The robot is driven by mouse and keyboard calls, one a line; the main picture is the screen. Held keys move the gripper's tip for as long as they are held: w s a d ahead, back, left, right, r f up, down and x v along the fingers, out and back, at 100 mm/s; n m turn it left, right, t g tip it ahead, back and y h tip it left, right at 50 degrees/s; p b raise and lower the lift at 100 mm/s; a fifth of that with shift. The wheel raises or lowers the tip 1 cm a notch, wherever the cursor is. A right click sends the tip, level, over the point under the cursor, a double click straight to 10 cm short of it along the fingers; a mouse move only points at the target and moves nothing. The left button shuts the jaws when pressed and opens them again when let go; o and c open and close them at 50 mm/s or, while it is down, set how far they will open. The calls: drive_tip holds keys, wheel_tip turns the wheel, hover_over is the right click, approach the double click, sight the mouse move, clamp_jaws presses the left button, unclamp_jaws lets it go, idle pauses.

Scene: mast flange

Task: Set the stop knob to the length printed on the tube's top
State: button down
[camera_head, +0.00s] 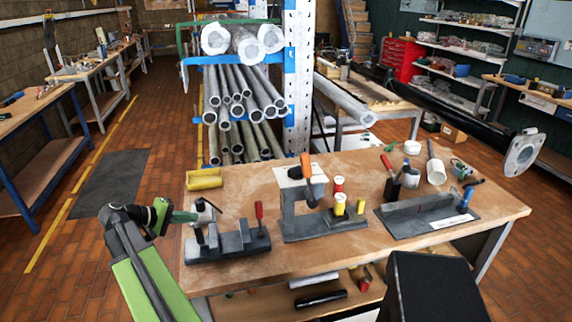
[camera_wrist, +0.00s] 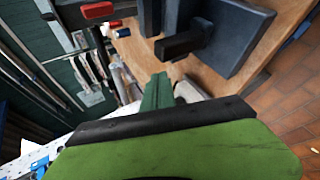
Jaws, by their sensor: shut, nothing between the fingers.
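My gripper (camera_head: 188,217) is at the left end of the workbench, beside the left grey fixture (camera_head: 230,248). In the wrist view its green fingers (camera_wrist: 158,90) are together with nothing between them. That view also shows a dark block with a black bar (camera_wrist: 178,45) just beyond the fingertips. A blue knob-like part (camera_head: 466,196) stands at the right end of the right grey fixture (camera_head: 405,226); I cannot tell if it is the stop knob. A white strip (camera_head: 450,222) lies on that fixture's front, its marks too small to read. No printed length is legible on any tube.
A dark tube with a pale flange (camera_head: 522,152) reaches in at right. A tube rack (camera_head: 240,100) stands behind.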

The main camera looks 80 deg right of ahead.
drive_tip(key=s+d+r+m+g, duration=0.1)
drive_tip(key=s+d+r+g, duration=0.3)
drive_tip(key=s, duration=0.3)
drive_tip(key=s+d+r+m+g, duration=0.1)
drive_tip(key=s+d+r+m, duration=0.1)
drive_tip(key=s+d+r, duration=0.4)
drive_tip(key=g, duration=0.3)
approach(282, 169)
wheel_tip(282, 169, up, 3)
drive_tip(key=shift+m, duration=0.4)
drive_tip(key=x, duration=1)
drive_tip(key=shift+d+f+p, duration=0.1)
drive_tip(key=shift+d+p, duration=0.05)
drive_tip(key=shift+p, duration=0.2)
drive_tip(key=shift+s+a, duration=0.6)
drive_tip(key=shift+s, duration=0.25)
drive_tip(key=shift+s+a, duration=0.55)
drive_tip(key=shift+s, duration=0.3)
